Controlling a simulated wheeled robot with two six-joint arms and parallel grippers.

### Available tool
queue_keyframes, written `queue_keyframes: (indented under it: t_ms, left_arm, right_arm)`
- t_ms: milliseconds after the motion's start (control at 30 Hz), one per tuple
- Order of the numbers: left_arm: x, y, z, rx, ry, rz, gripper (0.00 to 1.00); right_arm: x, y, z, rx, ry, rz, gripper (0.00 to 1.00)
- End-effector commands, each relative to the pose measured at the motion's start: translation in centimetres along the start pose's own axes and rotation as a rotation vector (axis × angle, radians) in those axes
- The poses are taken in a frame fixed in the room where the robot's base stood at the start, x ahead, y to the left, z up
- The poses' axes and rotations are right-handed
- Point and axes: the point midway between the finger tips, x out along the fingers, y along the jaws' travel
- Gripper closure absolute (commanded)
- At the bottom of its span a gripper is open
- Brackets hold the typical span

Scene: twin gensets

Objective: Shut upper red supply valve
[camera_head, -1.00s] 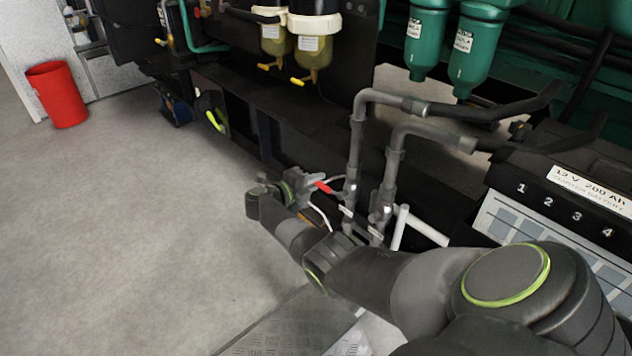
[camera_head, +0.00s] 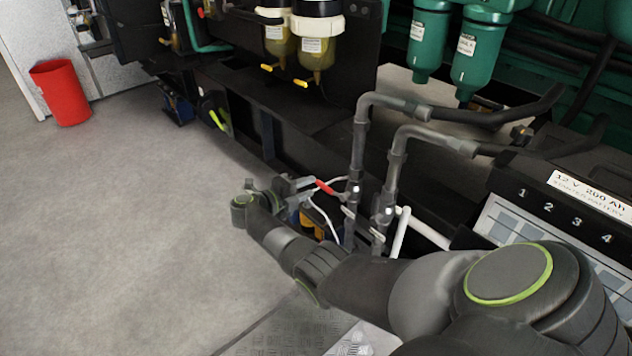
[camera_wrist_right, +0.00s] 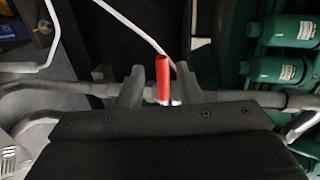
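The red valve handle (camera_head: 326,188) sticks out leftward from the valve on the left grey pipe (camera_head: 358,150). My right gripper (camera_head: 302,186) is at the handle's outer end, left of the pipe. In the right wrist view the red handle (camera_wrist_right: 162,78) stands between the two fingers of my right gripper (camera_wrist_right: 158,82). A gap shows on the handle's left side and a narrower one on its right, so the fingers look open around it. Contact cannot be told. My left gripper is not in view.
A second grey pipe (camera_head: 396,165) stands just right of the first. White tubes (camera_head: 400,232) and thin white cables run close by. A numbered battery panel (camera_head: 565,225) is at the right. A red bin (camera_head: 61,92) stands far left; the floor between is clear.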

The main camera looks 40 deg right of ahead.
Motion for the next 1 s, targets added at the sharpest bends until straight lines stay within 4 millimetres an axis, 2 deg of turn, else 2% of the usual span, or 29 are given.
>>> queue_keyframes:
  t_ms: [33, 200, 400, 500, 700, 1000]
  left_arm:
    - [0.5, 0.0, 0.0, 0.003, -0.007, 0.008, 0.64]
    - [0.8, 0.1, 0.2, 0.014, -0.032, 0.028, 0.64]
    - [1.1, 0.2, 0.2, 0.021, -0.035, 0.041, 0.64]
    - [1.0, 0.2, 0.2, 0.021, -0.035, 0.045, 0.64]
    - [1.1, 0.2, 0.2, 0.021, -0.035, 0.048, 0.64]
    - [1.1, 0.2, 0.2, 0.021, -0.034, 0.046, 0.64]
  right_arm:
    - [-1.5, -0.2, 0.0, 0.0, -0.003, 0.004, 0.69]
    - [-5.8, -0.1, 0.1, 0.0, -0.004, 0.003, 0.69]
    - [-10.0, -0.1, 0.1, 0.0, -0.003, 0.002, 0.69]
    - [-11.4, 0.0, 0.1, -0.001, -0.002, 0.001, 0.69]
    - [-12.7, 0.0, 0.0, 0.0, -0.001, 0.0, 0.69]
    - [-12.7, 0.0, 0.0, 0.0, -0.001, 0.0, 0.69]
